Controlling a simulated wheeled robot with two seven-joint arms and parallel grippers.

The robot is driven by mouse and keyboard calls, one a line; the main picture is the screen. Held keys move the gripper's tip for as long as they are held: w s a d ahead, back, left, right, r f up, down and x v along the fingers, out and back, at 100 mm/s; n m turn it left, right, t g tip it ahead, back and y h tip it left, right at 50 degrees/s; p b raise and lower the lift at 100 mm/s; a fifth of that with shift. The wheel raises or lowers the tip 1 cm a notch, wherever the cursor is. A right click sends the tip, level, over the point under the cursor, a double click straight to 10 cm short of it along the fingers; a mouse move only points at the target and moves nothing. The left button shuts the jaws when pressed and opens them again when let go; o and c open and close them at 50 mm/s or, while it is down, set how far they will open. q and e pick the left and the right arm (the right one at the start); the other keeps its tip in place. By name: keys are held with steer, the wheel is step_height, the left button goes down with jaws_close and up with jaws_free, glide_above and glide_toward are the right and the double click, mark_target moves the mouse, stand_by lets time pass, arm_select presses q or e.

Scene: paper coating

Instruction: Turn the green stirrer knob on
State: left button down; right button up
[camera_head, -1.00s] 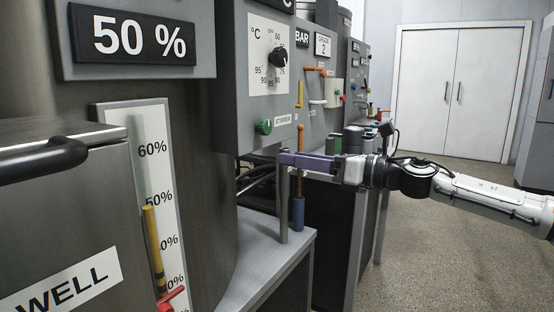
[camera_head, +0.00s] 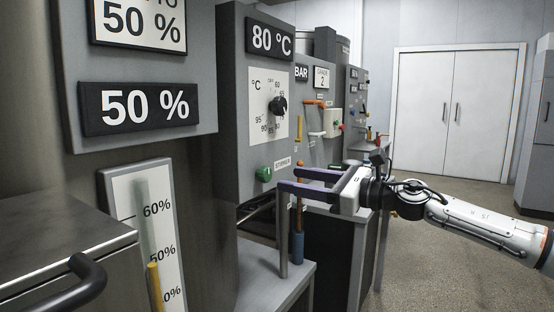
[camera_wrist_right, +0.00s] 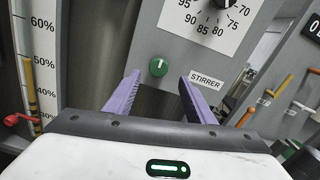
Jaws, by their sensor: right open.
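The green stirrer knob (camera_head: 264,174) is on the grey control panel (camera_head: 229,120), left of the STIRRER label (camera_head: 283,163). In the right wrist view the knob (camera_wrist_right: 158,67) shows a pale pointer mark near its top. My right gripper (camera_head: 284,187) is open, with purple fingers reaching left toward the panel. In the wrist view the fingers (camera_wrist_right: 162,88) spread either side of the knob's line, and the knob shows between and beyond their tips. The fingers look apart from the knob. My left gripper is not in view.
A black temperature dial (camera_head: 277,106) sits above the knob, under an 80 °C display (camera_head: 271,39). A blue-handled tool (camera_head: 298,246) with an orange shaft hangs below my right gripper. Open floor lies at right.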

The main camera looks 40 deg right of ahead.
mark_target(269, 175)
steer(key=p+x, duration=0.4)
steer(key=shift+w+a+r, duration=0.2)
steer(key=shift+w+a, duration=0.05)
steer(key=shift+w, duration=0.05)
steer(key=shift+w+a+f, duration=0.1)
steer(key=shift+w, duration=0.2)
steer(key=shift+w+a+f, duration=0.1)
steer(key=shift+w+a, duration=0.05)
steer(key=shift+w, duration=0.05)
steer(key=c, duration=1.1)
steer(key=shift+o, duration=0.2)
